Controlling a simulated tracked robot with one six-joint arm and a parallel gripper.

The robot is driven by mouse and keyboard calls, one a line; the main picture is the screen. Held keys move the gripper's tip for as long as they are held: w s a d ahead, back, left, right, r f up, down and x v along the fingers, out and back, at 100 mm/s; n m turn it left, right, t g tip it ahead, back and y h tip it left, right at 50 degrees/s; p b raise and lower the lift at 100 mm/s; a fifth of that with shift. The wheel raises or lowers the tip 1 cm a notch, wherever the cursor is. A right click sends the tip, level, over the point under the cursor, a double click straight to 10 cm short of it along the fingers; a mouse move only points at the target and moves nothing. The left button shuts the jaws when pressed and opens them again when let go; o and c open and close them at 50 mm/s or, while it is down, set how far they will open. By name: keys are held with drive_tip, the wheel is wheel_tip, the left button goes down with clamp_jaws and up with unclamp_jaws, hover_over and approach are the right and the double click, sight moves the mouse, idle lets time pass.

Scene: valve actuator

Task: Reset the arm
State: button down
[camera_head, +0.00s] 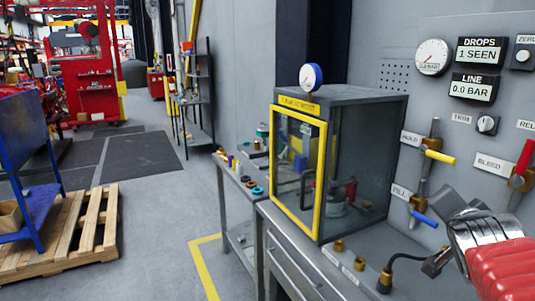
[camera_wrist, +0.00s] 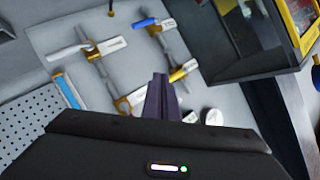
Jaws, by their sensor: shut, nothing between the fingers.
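My gripper (camera_wrist: 160,97) shows in the wrist view with its dark fingers together and nothing between them. The fingers point toward the grey valve panel; how far they are from it is hard to tell. In the head view I cannot make out the fingertips. On the panel there, a yellow lever (camera_head: 440,157) is at the HOLD label, a blue lever (camera_head: 425,219) is at FILL, and a red lever (camera_head: 525,157) is at BLEED. The wrist view shows the blue lever (camera_wrist: 148,22) and the yellow lever (camera_wrist: 183,70), tilted by the camera.
A yellow-framed glass cabinet (camera_head: 330,165) stands on the bench left of the panel. Brass fittings (camera_head: 338,246) and a black hose (camera_head: 408,256) are at the bench front. The gauge (camera_head: 432,57) and LINE display reading 0.0 BAR (camera_head: 473,88) are above. Floor at left is open beyond a pallet (camera_head: 85,235).

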drive_tip(key=s+a+f+n+g+y, duration=0.3)
drive_tip(key=s+a+f+n, duration=0.4)
drive_tip(key=a, duration=0.5)
drive_tip(key=s+a+f+n+g+y, duration=0.4)
drive_tip(key=s+a+f+n, duration=0.3)
drive_tip(key=s+a+f, duration=0.3)
drive_tip(key=a, duration=0.3)
idle(0.4)
